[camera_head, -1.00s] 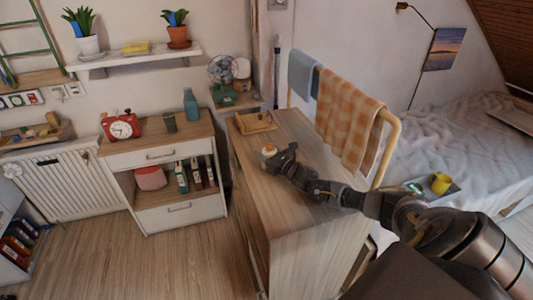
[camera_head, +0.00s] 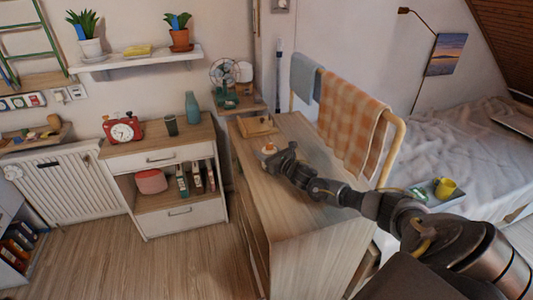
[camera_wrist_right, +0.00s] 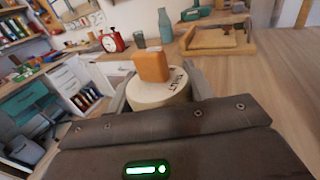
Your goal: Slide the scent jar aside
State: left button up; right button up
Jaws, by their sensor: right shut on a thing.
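The scent jar (camera_head: 269,149) stands near the left edge of the wooden dresser top (camera_head: 300,190). It is a small cream jar with an orange block-shaped top. My right gripper (camera_head: 272,157) is shut on the jar at the dresser surface. The gripper body hides the jar's lower part in the wrist view. My left gripper is not in view.
A wooden tray (camera_head: 258,127) lies on the dresser behind the jar. An orange checked towel (camera_head: 350,125) hangs on a rail along the dresser's right side. The dresser top to the right and front of the jar is largely clear.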

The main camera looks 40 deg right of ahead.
jog(key=shift+w+d+b, duration=0.3)
jog(key=shift+w+b, duration=0.4)
jog(key=shift+w, duration=0.1)
jog(key=shift+w, duration=0.15)
jog(key=shift+w+d+f+b, duration=0.1)
jog(key=shift+w+d+b, duration=0.2)
jog(key=shift+w+b, duration=0.5)
jog(key=shift+w+d+b, duration=0.1)
jog(key=shift+b, duration=0.25)
jog(key=shift+w+d+b, duration=0.2)
jog(key=shift+w+b, duration=0.45)
jog(key=shift+b, duration=0.05)
jog(key=shift+w, duration=0.2)
jog(key=shift+d, duration=0.1)
